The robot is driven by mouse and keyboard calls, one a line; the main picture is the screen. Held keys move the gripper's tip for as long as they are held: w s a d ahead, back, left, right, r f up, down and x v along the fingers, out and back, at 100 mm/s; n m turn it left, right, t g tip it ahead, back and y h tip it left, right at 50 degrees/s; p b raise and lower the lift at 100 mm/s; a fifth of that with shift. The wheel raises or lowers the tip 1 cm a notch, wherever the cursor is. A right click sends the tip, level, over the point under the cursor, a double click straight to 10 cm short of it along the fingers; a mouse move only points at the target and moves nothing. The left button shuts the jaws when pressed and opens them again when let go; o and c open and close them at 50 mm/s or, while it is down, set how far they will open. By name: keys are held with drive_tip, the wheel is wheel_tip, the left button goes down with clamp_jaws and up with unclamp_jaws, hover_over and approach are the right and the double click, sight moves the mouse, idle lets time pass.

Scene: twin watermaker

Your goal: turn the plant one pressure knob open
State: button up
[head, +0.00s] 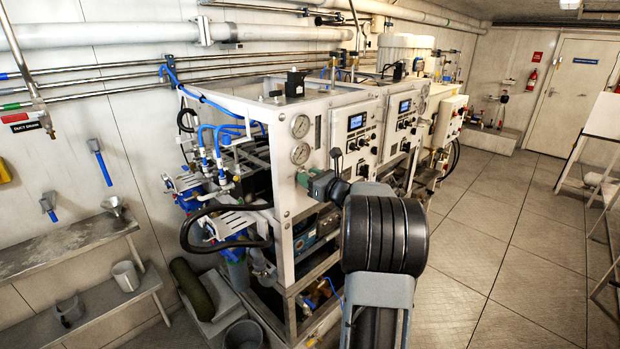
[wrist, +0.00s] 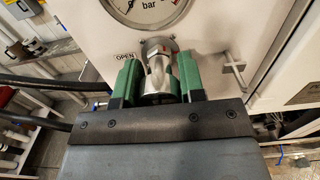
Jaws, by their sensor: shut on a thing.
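The silver metal pressure knob (wrist: 158,62) sits on the white panel, just below a round gauge marked "bar" (wrist: 148,10). In the head view my gripper (head: 318,183) reaches the near end of the white machine (head: 290,108), below two gauges (head: 300,152). In that view the gripper mostly hides the knob.
A black hose (head: 190,235) loops out left of the machine. Shelves with a beaker (head: 126,275) stand at the left. The floor (head: 490,250) at the right is clear.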

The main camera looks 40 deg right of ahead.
drive_tip(key=shift+c, duration=1.4)
drive_tip(key=shift+f+b, duration=0.15)
drive_tip(key=shift+b, duration=0.35)
